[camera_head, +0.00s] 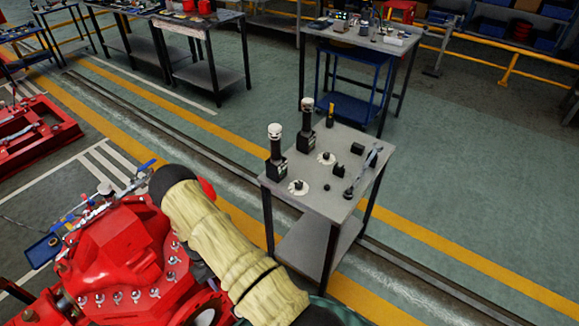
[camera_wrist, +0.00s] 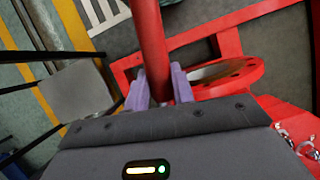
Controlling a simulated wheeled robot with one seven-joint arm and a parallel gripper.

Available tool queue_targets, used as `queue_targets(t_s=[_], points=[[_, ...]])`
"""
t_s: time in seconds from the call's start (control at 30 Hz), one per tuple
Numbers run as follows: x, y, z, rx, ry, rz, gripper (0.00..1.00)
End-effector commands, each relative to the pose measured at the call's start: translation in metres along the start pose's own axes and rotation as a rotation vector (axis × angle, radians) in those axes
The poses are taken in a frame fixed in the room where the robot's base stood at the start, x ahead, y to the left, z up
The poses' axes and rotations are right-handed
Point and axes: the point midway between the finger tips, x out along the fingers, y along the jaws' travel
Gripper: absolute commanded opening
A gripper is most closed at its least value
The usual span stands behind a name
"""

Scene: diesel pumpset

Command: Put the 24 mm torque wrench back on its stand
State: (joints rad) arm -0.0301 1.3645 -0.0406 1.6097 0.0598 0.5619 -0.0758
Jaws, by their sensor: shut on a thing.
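In the wrist view, my gripper (camera_wrist: 158,88) has its two purple fingers shut around a thick red bar (camera_wrist: 152,40), apparently the handle of the 24 mm torque wrench. The bar runs up out of the top of the view; its head and any size mark are not visible. In the head view, my sleeved arm hides the gripper. The grey side table (camera_head: 315,205) carries two upright black tools with white tops (camera_head: 276,145), (camera_head: 307,118), and a slim grey tool (camera_head: 362,170) at its right side. Which fixture is the wrench's stand I cannot tell.
The red engine (camera_head: 125,250) stands close on the left of my arm. The table also carries white discs (camera_head: 298,187) and small black blocks (camera_head: 338,170). Its front left surface is partly bare. A workbench (camera_head: 360,38) stands behind, with open floor to the right (camera_head: 470,190).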

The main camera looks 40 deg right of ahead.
Motion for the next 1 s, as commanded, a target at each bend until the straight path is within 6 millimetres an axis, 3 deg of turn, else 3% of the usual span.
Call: queue_targets(t_s=[0.03,0.1,0.3,1.0], points=[[0.019,-0.001,-0.006,0.011,-0.001,-0.005,0.0],[0.031,-0.003,-0.01,0.024,-0.002,-0.009,0.0],[0.051,-0.003,-0.017,0.032,-0.002,-0.012,0.0],[0.05,-0.002,-0.017,0.032,-0.003,-0.013,0.0]])
